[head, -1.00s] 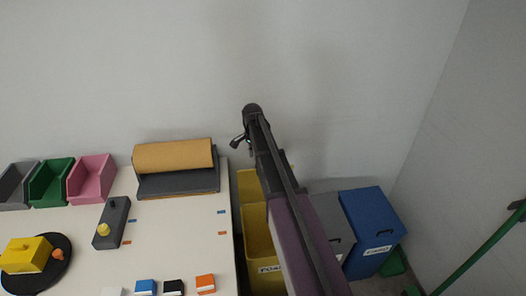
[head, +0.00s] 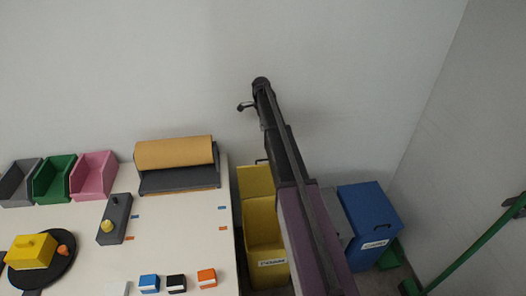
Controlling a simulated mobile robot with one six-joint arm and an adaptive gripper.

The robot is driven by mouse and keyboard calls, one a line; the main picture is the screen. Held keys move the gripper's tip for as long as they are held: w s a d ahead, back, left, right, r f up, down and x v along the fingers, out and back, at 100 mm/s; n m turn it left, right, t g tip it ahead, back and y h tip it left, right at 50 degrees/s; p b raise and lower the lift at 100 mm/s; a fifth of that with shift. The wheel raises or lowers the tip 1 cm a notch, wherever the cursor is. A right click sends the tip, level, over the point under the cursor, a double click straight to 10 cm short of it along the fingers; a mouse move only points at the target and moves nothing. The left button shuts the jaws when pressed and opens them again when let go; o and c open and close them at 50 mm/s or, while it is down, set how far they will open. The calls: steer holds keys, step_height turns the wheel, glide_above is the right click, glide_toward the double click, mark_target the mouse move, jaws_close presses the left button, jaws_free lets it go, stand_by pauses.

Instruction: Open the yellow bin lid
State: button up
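The yellow bin (head: 262,234) stands on the floor just right of the table, with a white label on its front. Its yellow lid (head: 255,181) stands raised at the back of the bin, with a dark handle (head: 261,161) at its top edge. The bin's inside shows below the lid, and my arm covers its right side. My gripper (head: 243,107) is up in front of the wall, above and apart from the lid. It is small and seen from behind the arm, so its finger opening is unclear. I see nothing held in it.
A grey bin (head: 338,214) and a blue bin (head: 370,224) stand right of the yellow one. The white table (head: 175,240) at left holds a brown roll (head: 174,153), coloured trays and small blocks. A green bar (head: 470,252) is at far right.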

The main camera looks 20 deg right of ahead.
steer(key=shift+f, duration=0.15)
step_height(320, 180, down, 14)
steer(key=s+b, duration=0.1)
steer(key=b, duration=1.2)
steer(key=shift+r+b, duration=0.25)
steer(key=shift+b, duration=0.05)
steer(key=shift+s+a, duration=0.1)
jaws_close()
jaws_free()
steer(key=shift+s+r, duration=0.1)
steer(key=shift+r, duration=0.05)
jaws_close()
steer(key=s+a+r+t+p, duration=0.2)
steer(key=s+r+t+p, duration=0.1)
steer(key=s+r+p, duration=0.7)
steer(key=shift+s+a+r+t+h+p, duration=0.4)
steer(key=shift+s+r, duration=0.1)
steer(key=shift+s, duration=0.65)
